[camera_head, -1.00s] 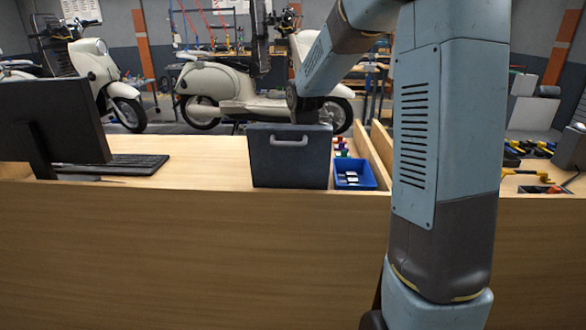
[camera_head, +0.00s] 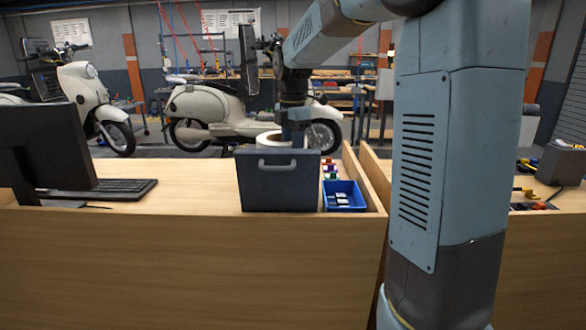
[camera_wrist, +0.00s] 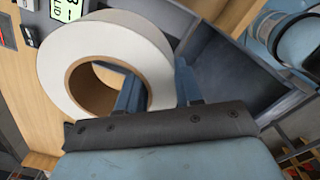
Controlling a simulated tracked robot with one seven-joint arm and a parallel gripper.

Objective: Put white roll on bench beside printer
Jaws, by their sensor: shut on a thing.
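The white roll (camera_wrist: 52,77), a thick ring with a brown core, fills the upper left of the wrist view. My gripper (camera_wrist: 155,75) is shut on its wall, one finger inside the core and one outside. In the head view the roll (camera_head: 268,136) shows its top just above a dark grey box with a handle (camera_head: 278,190), with my gripper (camera_head: 293,122) above at its right side. The box's front hides the roll's lower part. A green lit display (camera_wrist: 67,9) shows beside the roll; I cannot tell for certain which thing is the printer.
The wooden bench (camera_head: 190,185) has clear room left of the box. A monitor (camera_head: 45,145) and keyboard (camera_head: 105,189) stand at the left. A blue bin (camera_head: 344,200) with small items sits right of the box, beside a raised wooden edge (camera_head: 368,185).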

